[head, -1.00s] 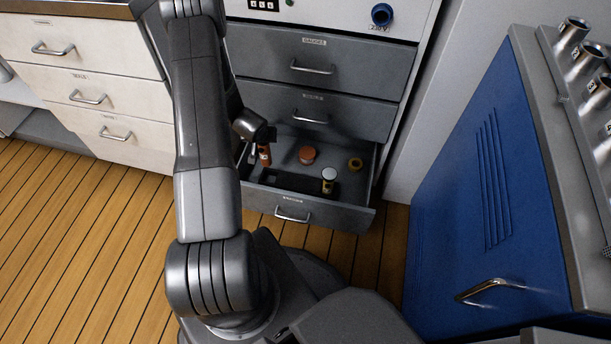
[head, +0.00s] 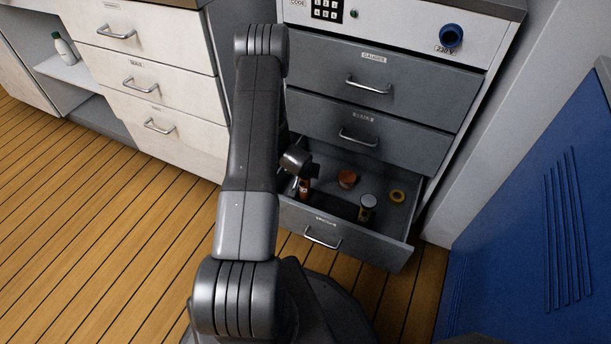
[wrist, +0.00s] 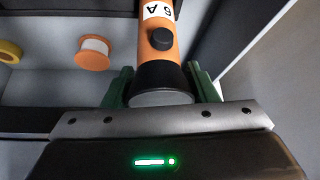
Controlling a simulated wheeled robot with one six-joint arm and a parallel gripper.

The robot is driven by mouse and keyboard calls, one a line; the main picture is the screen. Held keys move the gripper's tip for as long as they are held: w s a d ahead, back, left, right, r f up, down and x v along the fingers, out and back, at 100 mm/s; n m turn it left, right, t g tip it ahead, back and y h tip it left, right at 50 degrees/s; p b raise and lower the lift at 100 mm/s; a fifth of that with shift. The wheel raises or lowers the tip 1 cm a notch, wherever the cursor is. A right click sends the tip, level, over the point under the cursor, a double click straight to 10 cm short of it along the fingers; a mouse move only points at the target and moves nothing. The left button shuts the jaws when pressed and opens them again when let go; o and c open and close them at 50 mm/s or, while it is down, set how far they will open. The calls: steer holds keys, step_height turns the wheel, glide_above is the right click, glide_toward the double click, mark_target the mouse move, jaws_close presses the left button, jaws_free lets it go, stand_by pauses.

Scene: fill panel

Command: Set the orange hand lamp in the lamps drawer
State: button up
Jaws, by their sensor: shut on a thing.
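The orange hand lamp (wrist: 160,38) has a black button, a black end collar and a white label; it is between the green fingers of my gripper (wrist: 160,82) in the wrist view. My gripper is shut on it. In the head view my gripper (head: 297,165) is at the left side of an open grey drawer (head: 330,233), with the lamp (head: 304,187) hanging below it, upright. I cannot tell whether the lamp touches the drawer floor. The open drawer is the lowest one; its label is too small to read surely.
The open drawer holds an orange-brown spool (head: 347,178), a white-topped jar (head: 367,203) and a yellow ring (head: 397,196). Two shut grey drawers (head: 385,80) are above. White drawers (head: 150,90) stand left, a blue cabinet (head: 530,230) right. Wooden floor (head: 90,210) is clear.

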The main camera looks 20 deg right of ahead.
steer(key=shift+r, duration=0.1)
steer(key=shift+f+b, duration=0.45)
steer(key=shift+f, duration=0.2)
steer(key=o, duration=1.2)
steer(key=shift+c, duration=0.2)
steer(key=shift+r+p, duration=0.5)
steer(key=shift+r, duration=0.05)
steer(key=p+v, duration=0.2)
steer(key=v, duration=1)
steer(key=shift+p, duration=0.35)
steer(key=shift+r, duration=0.1)
